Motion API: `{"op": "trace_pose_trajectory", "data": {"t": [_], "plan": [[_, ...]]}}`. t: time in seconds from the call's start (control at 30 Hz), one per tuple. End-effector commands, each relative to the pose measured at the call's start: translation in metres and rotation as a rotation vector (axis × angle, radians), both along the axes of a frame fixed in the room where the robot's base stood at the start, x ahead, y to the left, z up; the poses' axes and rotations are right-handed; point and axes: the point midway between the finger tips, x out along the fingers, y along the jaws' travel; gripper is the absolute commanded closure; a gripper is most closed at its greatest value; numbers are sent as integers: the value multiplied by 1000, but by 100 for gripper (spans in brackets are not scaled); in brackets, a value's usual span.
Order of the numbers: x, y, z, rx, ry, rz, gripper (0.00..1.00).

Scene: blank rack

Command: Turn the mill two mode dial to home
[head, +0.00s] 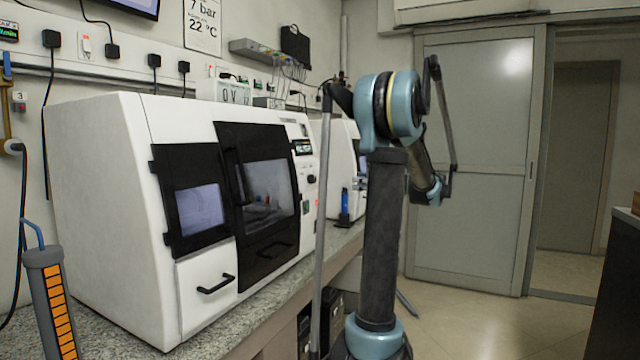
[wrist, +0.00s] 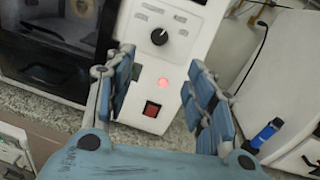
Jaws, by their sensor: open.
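In the wrist view a round black dial (wrist: 159,37) with a light pointer mark sits on a white control panel (wrist: 178,62). The mark appears to point up and right; the labels around it are too small to read. My gripper (wrist: 162,90) is open and empty, its two blue-grey fingers apart. The dial lies beyond the fingertips, between them in the picture and not touched. A lit red lamp (wrist: 164,84) and a red switch (wrist: 152,109) are below the dial. In the head view a near white mill (head: 110,180) and a second white mill (head: 342,150) stand on the counter; mill numbers are not readable.
A blue bottle-like object (head: 345,201) stands on the granite counter (head: 262,301) between the machines. It also shows in the wrist view (wrist: 265,135). A grey cylinder with orange stripes (head: 52,305) is at the front left. Open floor (head: 480,325) lies at the right.

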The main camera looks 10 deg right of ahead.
Motion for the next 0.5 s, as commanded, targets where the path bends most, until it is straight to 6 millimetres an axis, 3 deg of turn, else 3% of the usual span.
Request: {"op": "trace_pose_trajectory", "data": {"t": [0.5], "plan": [[41, 74, 0, -3, 0, 5, 50]]}}
